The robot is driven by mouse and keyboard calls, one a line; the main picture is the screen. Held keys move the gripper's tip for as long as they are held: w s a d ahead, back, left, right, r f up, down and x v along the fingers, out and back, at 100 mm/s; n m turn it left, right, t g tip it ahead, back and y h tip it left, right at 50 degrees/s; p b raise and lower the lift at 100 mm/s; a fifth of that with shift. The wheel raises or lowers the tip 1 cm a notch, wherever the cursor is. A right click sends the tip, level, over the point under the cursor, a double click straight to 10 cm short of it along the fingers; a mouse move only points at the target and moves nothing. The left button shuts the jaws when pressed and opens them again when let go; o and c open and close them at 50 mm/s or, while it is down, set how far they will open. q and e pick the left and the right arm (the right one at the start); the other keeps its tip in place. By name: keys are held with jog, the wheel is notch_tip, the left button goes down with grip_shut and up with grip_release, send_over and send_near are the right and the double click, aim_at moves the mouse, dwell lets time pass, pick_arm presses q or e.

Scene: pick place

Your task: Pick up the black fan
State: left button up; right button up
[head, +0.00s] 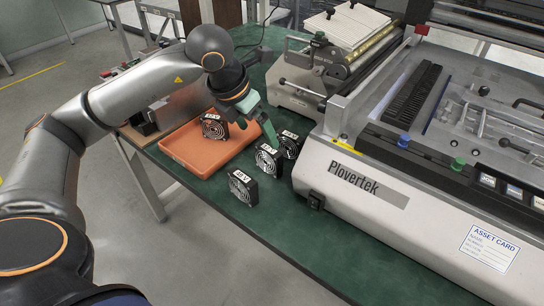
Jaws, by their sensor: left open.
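Several small square black fans with white labels stand on the green tabletop and in the orange tray. One fan (243,187) stands nearest the table's front edge. A second fan (268,160) stands behind it to the right, and a third fan (290,145) is right beside that one, close to the machine. A fourth fan (213,126) is in the orange tray (186,160). My left gripper (258,134) is open, with green fingers pointing down, just above and behind the second fan. I cannot tell whether a finger touches it. My right gripper is not in view.
A large grey Plovertek machine (370,205) fills the right side of the table, close to the fans. Another machine (310,80) with a white slatted top stands behind. The green tabletop (290,225) is clear in front of the fans, up to its edge.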

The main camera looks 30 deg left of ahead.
aim_at(268, 149)
pick_arm(q)
jog(key=x, duration=0.3)
jog(key=shift+d+b+x, duration=0.2)
jog(key=shift+b+x, duration=0.35)
jog(key=shift+x, duration=2.6)
jog(key=shift+c, duration=0.2)
jog(key=shift+r, duration=0.1)
jog(key=c, duration=1.1)
jog(key=shift+r, duration=0.15)
